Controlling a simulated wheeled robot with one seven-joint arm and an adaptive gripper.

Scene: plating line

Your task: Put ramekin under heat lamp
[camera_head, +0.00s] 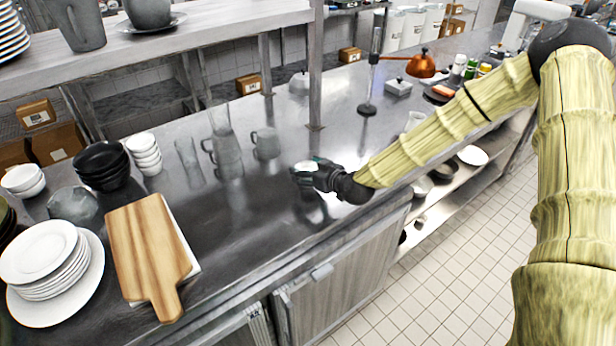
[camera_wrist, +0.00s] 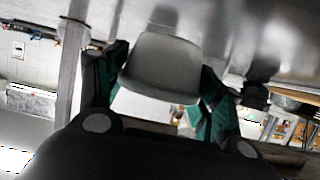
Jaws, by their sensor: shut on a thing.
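My gripper (camera_head: 308,172) is shut on a small pale ramekin (camera_wrist: 163,66), above the steel counter (camera_head: 235,215). In the wrist view the ramekin sits between the green-padded fingers of my gripper (camera_wrist: 160,85). In the head view the fingers mostly hide it, and only a pale bit of it shows. A copper heat lamp (camera_head: 421,65) hangs from a stand on the counter, farther back and to the right of my gripper. The stand's dark round base (camera_head: 367,109) rests on the counter.
Glass mugs (camera_head: 266,143) stand left of my gripper. A wooden board (camera_head: 147,250), stacked white plates (camera_head: 45,262) and black bowls (camera_head: 101,164) fill the left end. A shelf post (camera_head: 316,65) rises between my gripper and the back.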

